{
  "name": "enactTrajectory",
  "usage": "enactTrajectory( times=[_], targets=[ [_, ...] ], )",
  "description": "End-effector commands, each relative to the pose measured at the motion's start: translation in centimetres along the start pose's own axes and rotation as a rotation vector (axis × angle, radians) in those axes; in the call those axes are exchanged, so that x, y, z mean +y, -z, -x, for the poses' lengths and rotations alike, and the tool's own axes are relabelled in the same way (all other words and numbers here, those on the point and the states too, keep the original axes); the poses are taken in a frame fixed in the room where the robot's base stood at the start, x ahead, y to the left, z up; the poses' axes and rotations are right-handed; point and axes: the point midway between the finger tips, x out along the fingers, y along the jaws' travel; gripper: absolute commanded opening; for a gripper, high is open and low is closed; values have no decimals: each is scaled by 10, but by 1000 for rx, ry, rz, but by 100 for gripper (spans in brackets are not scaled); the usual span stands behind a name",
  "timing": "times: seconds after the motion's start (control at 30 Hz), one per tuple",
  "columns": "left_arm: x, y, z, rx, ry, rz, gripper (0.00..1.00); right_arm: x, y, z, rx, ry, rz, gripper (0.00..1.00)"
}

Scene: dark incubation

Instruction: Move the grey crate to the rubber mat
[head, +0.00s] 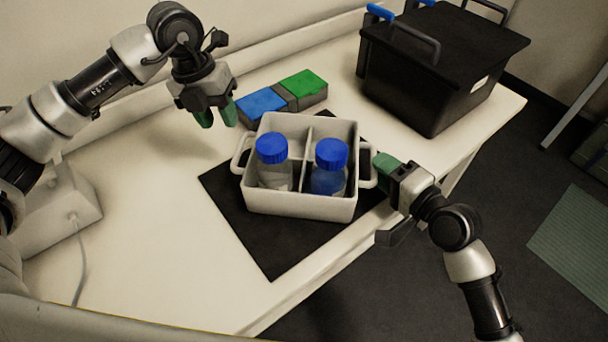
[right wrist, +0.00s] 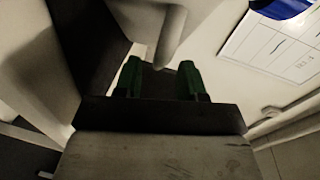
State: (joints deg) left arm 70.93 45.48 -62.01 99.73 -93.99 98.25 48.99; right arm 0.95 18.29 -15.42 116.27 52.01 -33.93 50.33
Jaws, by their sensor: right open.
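The grey crate (head: 300,204) stands upright on a flat black mat (head: 236,222) on the table. Two blue-capped bottles (head: 272,165) (head: 330,168) stand in its front compartments. My left gripper (head: 217,116) is open and empty, above the table behind and left of the crate's left handle (head: 238,157). My right gripper (head: 384,165) is open at the crate's right handle (head: 368,178). In the right wrist view a pale grey bar, apparently this handle (right wrist: 168,42), shows just ahead of and between my green fingertips (right wrist: 159,70); contact cannot be told.
Blue and green boxes (head: 262,106) (head: 302,85) lie behind the crate. A black lidded bin (head: 410,92) stands at the table's back right. A white device (head: 62,212) with a cable is at left. A green ribbed mat (head: 575,238) lies on the floor at right.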

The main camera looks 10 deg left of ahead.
Motion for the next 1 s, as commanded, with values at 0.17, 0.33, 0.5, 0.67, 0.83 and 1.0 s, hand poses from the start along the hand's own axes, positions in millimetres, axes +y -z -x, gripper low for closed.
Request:
enactTrajectory(
  times=[0.17, 0.33, 0.5, 0.67, 0.83, 1.0],
  targets=[
    [0, 0, 0, 0, 0, 0, 40, 1, 0, 41, -1, -5, 2, 40],
    [0, 0, 0, 0, 0, 0, 40, 2, 0, 73, -1, -5, 2, 40],
    [0, 0, 0, 0, 0, 0, 40, 1, 0, 90, 0, -3, 2, 40],
    [0, 0, 0, 0, 0, 0, 40, 0, 0, 94, 0, 0, 1, 40],
    [0, 0, 0, 0, 0, 0, 40, 0, 0, 94, 0, 0, 1, 40],
    [0, 0, 0, 0, 0, 0, 40, 0, 0, 94, 0, 0, 0, 40]
  ],
)
